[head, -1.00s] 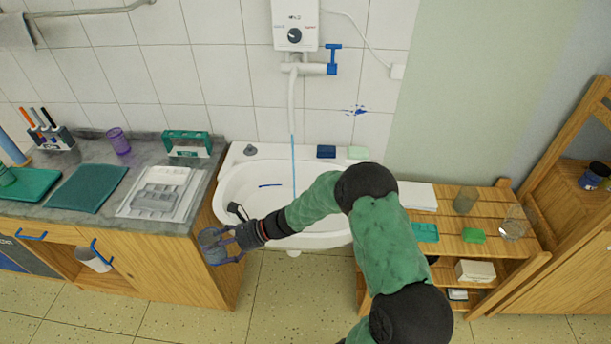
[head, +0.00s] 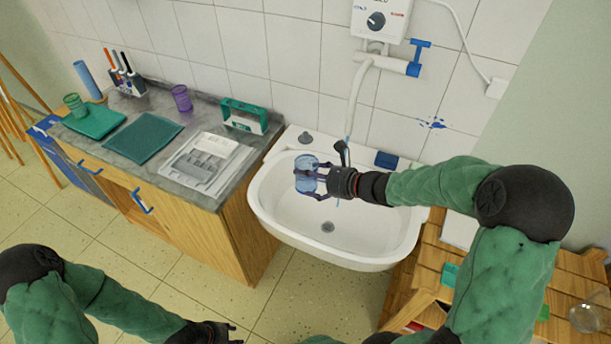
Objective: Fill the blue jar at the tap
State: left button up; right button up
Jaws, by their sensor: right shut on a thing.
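The blue jar (head: 304,163) is see-through and bluish. My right gripper (head: 314,177) is shut around it and holds it over the left part of the white sink basin (head: 388,243). The fingers and wrist hide part of the jar, and I cannot tell whether it holds water. The tap (head: 400,65) on the wall has a blue handle and a pale spout hanging down over the basin. A thin blue line below the spout is partly hidden by my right wrist. My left gripper (head: 236,334) is at the bottom edge, low in front of the cabinet, mostly cut off.
The counter (head: 75,150) left of the sink bears teal mats, a purple cup (head: 181,98), a green-framed holder (head: 244,116) and a grey tray (head: 200,165). A blue sponge (head: 386,160) lies on the sink's back rim. A wooden shelf (head: 428,262) stands to the right.

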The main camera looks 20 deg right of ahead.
jog(key=w+d+p, duration=0.1)
jog(key=d+p, duration=0.2)
jog(key=d, duration=0.3)
jog(key=shift+w+d, duration=0.15)
jog(key=shift+d, duration=0.05)
dwell(0.6)
jog(key=w+d+b, duration=0.1)
jog(key=d, duration=0.6)
jog(key=shift+d, duration=0.15)
dwell(0.6)
jog(key=shift+w, duration=0.1)
dwell(5.0)
